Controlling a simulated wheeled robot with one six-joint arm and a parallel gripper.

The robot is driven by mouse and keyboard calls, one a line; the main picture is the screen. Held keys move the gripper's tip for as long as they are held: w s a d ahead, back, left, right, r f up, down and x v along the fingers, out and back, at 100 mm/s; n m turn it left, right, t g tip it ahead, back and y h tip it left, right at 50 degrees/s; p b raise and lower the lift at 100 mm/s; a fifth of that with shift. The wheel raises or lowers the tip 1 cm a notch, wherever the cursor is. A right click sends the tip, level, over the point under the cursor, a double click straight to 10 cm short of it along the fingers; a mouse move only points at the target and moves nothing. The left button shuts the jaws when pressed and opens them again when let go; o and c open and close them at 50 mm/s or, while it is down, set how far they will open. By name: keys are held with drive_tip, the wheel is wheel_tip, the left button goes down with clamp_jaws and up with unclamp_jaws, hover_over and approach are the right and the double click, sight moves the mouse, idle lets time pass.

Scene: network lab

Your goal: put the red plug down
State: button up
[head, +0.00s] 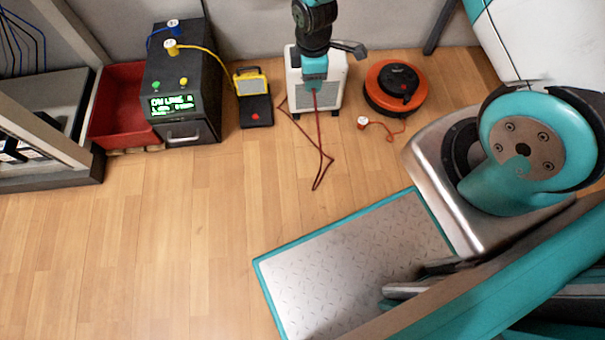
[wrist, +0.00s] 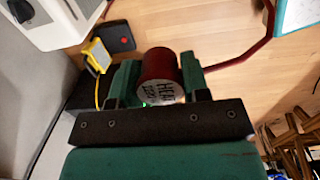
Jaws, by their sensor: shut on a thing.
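The red plug (wrist: 158,66) is a short dark red cylinder whose pale end carries dark lettering. My gripper (wrist: 158,80) is shut on it, one green finger at each side, in the wrist view. Its red cable (wrist: 240,58) trails to the right there. In the head view my gripper (head: 315,84) is at the top middle, in front of the white unit; the plug itself is hard to make out. The red cable (head: 318,150) hangs below it and loops over the wood floor.
A black box (head: 190,80) with a green display bears a blue plug (head: 173,24) and a yellow plug (head: 170,47). Left is a red bin (head: 118,118); right are a yellow-black device (head: 254,108), white unit (head: 335,80) and orange reel (head: 375,100).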

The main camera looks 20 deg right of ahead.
drive_tip(key=s+a+f+n+b, duration=0.15)
drive_tip(key=f+n+b, duration=0.35)
drive_tip(key=f, duration=0.6)
drive_tip(key=s+a+f+n+b, duration=0.15)
drive_tip(key=f+n+b, duration=0.25)
drive_tip(key=f+b, duration=0.5)
drive_tip(key=b, duration=0.6)
hover_over(302, 167)
wheel_tip(302, 167, down, 17)
drive_tip(key=shift+f, duration=0.1)
drive_tip(key=shift+f+b, duration=1.25)
drive_tip(key=shift+f, duration=0.95)
drive_tip(key=shift+f, duration=0.15)
drive_tip(key=o, duration=1.2)
